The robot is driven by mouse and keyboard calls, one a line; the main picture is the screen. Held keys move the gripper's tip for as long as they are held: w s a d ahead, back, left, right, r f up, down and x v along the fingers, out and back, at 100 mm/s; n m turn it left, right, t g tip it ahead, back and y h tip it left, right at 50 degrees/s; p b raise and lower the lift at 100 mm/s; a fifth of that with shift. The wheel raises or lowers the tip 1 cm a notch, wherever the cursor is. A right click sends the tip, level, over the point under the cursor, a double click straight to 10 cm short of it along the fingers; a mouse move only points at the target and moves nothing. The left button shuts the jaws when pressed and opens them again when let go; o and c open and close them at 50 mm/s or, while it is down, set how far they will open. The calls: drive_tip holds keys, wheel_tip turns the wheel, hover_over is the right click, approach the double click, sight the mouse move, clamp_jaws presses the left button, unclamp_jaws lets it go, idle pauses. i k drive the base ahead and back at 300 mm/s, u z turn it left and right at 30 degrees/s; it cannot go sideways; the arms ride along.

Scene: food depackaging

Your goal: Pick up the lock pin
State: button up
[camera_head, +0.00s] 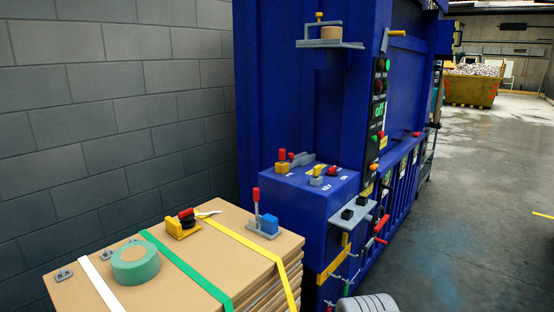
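I cannot tell for sure which part is the lock pin. Small red-handled parts show on the blue machine (308,230): a red-topped piece in a yellow block (282,163) on its ledge, and red handles (380,225) below a grey bracket on its side. An upright red-handled lever (256,196) stands beside a blue block on the cardboard stack. A yellow-knobbed upright part (319,17) stands on the high grey shelf. My gripper's fingers are not in view; only a pale, ribbed rounded part, probably of my arm, shows at the bottom edge.
The strapped cardboard stack (78,272) carries a green tape roll (135,263) and a yellow-and-black tool (182,225). A grey block wall (110,120) stands at left. Open concrete floor (480,210) lies at right, with a yellow skip (472,88) far back.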

sight(282, 151)
drive_tip(key=z, duration=1.25)
drive_tip(key=i, duration=4.75)
drive_tip(key=u, duration=5.25)
drive_tip(key=i, duration=0.9)
drive_tip(key=u, duration=0.1)
